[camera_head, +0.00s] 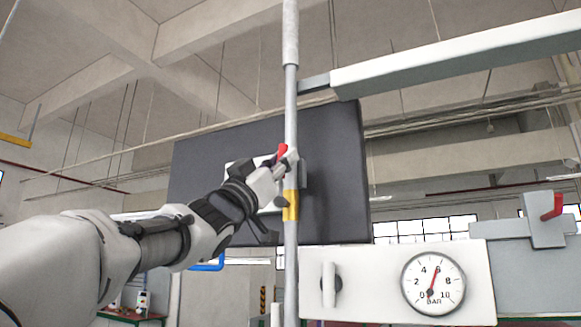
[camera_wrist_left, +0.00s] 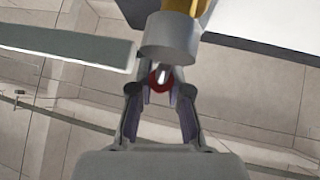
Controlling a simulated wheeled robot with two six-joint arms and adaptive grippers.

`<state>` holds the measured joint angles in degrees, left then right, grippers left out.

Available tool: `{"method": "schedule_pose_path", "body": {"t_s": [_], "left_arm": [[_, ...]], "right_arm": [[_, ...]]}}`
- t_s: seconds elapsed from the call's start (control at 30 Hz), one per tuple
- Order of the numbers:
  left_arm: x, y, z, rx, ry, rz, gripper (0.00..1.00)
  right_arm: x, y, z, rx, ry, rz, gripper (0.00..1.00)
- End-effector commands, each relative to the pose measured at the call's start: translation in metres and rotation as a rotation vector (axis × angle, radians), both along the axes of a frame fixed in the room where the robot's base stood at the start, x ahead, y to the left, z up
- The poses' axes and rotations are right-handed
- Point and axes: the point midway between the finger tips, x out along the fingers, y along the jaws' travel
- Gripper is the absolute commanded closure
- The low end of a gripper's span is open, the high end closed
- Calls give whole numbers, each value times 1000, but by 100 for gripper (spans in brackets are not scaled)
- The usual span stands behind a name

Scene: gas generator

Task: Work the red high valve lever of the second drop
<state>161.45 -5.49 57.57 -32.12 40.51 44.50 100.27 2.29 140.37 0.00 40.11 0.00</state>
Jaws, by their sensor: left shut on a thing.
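A red valve lever (camera_head: 282,151) sits high on a vertical grey pipe (camera_head: 291,100), just above a yellow band (camera_head: 290,206). My left arm reaches up from the lower left, and my left gripper (camera_head: 281,168) is at the lever, covering most of it. In the left wrist view, the two fingers of my left gripper (camera_wrist_left: 160,85) are closed around the red lever (camera_wrist_left: 160,78), whose round end shows between them below a grey cylindrical body (camera_wrist_left: 168,40). My right gripper is not in view.
A dark panel (camera_head: 340,170) stands behind the pipe. A white beam (camera_head: 450,60) juts in from the upper right. Lower right are a pressure gauge (camera_head: 433,283) on a white plate and another red lever (camera_head: 552,206).

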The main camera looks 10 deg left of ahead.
Motion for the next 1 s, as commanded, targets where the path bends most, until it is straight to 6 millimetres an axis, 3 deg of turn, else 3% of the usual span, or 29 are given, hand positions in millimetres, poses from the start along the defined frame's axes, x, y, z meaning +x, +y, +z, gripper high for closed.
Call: {"method": "schedule_pose_path", "body": {"t_s": [0.33, 0.8, 0.83, 0.87, 0.9, 1.0], "left_arm": [[1, 9, 3, -121, 33, -1, 100], [0, 11, 5, -135, 35, -2, 100], [0, 11, 5, -135, 35, -2, 73], [0, 11, 5, -135, 35, -2, 62], [1, 11, 5, -135, 36, -2, 57], [1, 11, 4, -133, 37, -1, 57]], "right_arm": [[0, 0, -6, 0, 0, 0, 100], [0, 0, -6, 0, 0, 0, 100], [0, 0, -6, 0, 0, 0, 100], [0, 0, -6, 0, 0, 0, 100], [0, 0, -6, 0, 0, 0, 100], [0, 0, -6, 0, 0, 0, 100]]}}
